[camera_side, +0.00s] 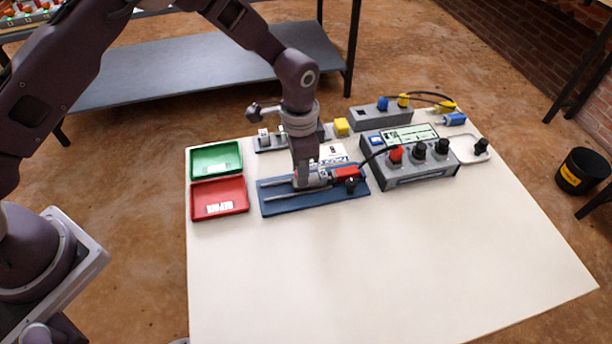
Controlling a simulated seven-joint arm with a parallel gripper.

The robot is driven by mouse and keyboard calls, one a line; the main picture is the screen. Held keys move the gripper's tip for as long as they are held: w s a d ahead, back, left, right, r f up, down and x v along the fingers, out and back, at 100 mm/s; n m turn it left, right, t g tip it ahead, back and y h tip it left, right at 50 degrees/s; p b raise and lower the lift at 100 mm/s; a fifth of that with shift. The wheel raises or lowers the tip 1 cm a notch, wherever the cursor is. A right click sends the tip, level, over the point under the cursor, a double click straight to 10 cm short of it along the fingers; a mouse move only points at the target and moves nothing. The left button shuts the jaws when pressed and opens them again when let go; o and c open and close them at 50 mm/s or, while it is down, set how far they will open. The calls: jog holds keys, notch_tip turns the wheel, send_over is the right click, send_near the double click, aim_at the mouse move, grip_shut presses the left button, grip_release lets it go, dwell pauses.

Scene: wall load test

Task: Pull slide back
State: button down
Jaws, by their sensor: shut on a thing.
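The slide unit is a blue base plate (275,209) with two metal rails (283,197) on the work table. My gripper (303,183) points down over the middle of the plate and is shut on the slide (318,178), a small grey carriage on the rails. My fingers hide part of it. A red block (346,173) sits just right of the slide, with a black knob (350,185) in front of it. The rails to the left of the slide are bare. I cannot tell whether the slide touches the red block.
A green tray (216,146) and a red tray (246,197) stand left of the plate. The table front (370,270) is clear.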

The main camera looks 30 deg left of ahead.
jog(key=shift+s+a, duration=1.15)
jog(key=shift+a, duration=0.1)
jog(key=shift+s, duration=0.1)
jog(key=shift+s+a, duration=0.2)
jog(key=shift+a, duration=0.05)
jog(key=c, duration=1.4)
grip_release()
jog(key=shift+o, duration=0.2)
notch_tip(320, 180, up, 7)
